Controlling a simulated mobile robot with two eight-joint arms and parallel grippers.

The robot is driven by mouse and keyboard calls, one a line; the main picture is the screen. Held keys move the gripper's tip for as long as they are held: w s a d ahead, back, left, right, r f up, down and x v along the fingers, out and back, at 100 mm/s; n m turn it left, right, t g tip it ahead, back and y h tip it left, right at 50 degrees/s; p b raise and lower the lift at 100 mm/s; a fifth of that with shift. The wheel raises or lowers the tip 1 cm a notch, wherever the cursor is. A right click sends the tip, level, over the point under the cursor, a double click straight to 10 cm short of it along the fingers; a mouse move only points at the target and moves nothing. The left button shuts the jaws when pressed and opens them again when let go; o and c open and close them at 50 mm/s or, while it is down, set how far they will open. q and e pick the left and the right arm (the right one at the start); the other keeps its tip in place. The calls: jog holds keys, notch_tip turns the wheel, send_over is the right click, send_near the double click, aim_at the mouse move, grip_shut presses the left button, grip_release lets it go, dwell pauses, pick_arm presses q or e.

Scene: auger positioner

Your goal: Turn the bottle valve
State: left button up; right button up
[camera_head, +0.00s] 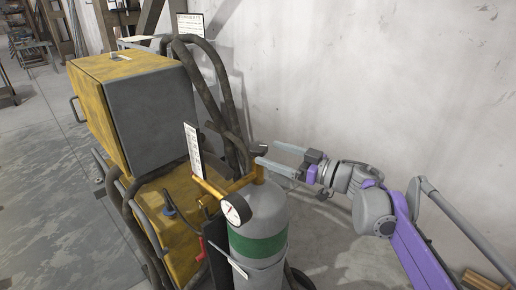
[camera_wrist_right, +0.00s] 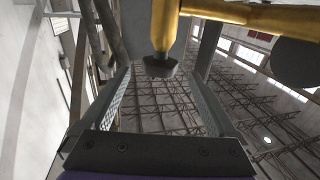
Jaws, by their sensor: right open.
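A grey gas bottle (camera_head: 262,215) with a green band stands upright beside the yellow machine. A brass valve (camera_head: 245,181) with a round white gauge (camera_head: 236,209) sits on its top. A small dark valve knob (camera_head: 259,149) ends the brass stem. My right gripper (camera_head: 267,153) reaches in from the right at the knob's height, its fingers open. In the wrist view, the knob (camera_wrist_right: 160,66) lies between the open fingertips (camera_wrist_right: 159,76), with gaps visible on both sides. I cannot tell whether the knob is fully between the fingers in depth. My left gripper is not in view.
The yellow and grey machine (camera_head: 150,110) stands left of the bottle. Dark hoses (camera_head: 222,85) loop close behind the valve. A white tag (camera_head: 193,150) stands up beside it. A pale wall (camera_head: 390,80) runs behind my right arm.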

jog(key=shift+v, duration=1.35)
